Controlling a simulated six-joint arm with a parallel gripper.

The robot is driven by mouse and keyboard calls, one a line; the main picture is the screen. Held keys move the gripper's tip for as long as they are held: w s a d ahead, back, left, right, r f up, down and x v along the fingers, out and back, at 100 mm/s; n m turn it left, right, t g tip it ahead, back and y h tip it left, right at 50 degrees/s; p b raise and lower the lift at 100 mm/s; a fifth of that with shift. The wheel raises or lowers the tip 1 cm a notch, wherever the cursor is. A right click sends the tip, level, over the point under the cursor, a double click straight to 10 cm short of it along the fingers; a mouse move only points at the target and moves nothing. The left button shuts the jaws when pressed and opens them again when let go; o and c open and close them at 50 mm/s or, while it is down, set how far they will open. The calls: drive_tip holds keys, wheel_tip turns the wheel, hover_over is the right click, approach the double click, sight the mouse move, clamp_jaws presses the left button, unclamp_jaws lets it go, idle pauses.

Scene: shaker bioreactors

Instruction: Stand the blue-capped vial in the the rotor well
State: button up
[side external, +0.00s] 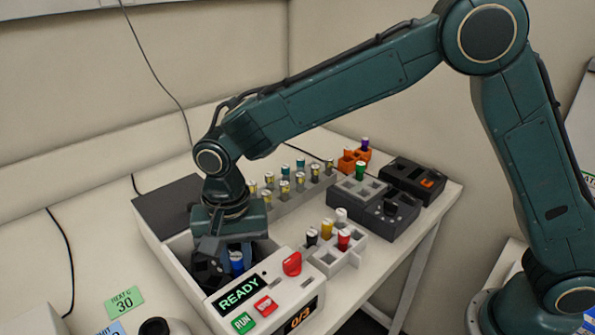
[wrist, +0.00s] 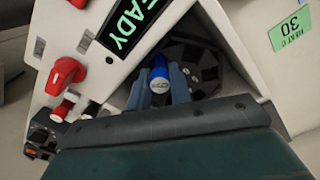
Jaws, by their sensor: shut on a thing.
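The blue-capped vial (side external: 237,262) is inside the open centrifuge-like machine with the READY display. In the wrist view its blue cap (wrist: 159,82) shows between the two fingers. My gripper (wrist: 162,90) is shut on this vial and points down into the machine's chamber. The dark rotor (wrist: 203,68) lies beneath and beside the vial, with some wells visible; it also shows in the side view (side external: 207,270). The vial's lower end is hidden, so I cannot tell whether it is in a well.
The machine's white front panel (side external: 262,302) has a red knob (side external: 292,263) and RUN button. To the right are a white rack (side external: 345,258) with several vials, a long rack of yellow-banded vials (side external: 284,190), and dark grey devices (side external: 375,215).

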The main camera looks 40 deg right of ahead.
sight(236, 256)
drive_tip(key=shift+f, duration=0.5)
drive_tip(key=o, duration=0.8)
drive_tip(key=shift+o, duration=0.2)
drive_tip(key=shift+r, duration=3.55)
